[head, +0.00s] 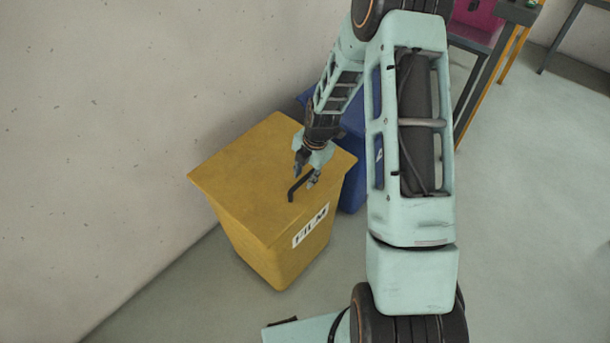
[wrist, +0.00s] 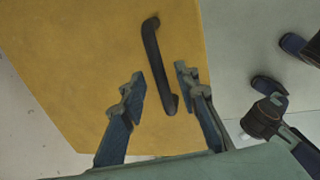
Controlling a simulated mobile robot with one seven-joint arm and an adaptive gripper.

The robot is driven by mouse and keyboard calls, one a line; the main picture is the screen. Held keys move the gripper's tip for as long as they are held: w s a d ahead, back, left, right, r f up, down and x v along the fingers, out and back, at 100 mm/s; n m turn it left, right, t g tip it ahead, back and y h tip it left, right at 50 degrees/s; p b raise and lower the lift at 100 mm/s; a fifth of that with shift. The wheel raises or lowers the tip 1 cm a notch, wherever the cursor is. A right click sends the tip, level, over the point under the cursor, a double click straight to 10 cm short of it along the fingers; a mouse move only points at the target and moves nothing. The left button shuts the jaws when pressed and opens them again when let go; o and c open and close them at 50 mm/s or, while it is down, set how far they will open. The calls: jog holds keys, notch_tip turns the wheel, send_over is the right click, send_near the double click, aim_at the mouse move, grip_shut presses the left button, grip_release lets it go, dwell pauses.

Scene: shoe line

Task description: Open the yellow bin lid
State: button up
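The yellow bin (head: 275,258) stands against the wall with a FILM label on its front. Its yellow lid (head: 240,160) lies flat and shut on top. A black bar handle (head: 292,193) is on the lid near its front edge; it also shows in the wrist view (wrist: 151,42). My gripper (head: 306,176) is just above the handle, pointing down. In the wrist view my gripper (wrist: 160,76) is open, with a finger on each side of the handle's lower end and visible gaps. I cannot tell how far the fingertips are above the lid.
A blue bin (head: 352,190) stands right behind the yellow bin, partly hidden by my arm. The wall (head: 120,130) is close on the left. A table with a magenta box (head: 478,17) is at the upper right. The floor to the right (head: 530,200) is clear.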

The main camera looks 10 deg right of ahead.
jog(key=shift+c, duration=0.7)
grip_shut()
jog(key=shift+r, duration=0.1)
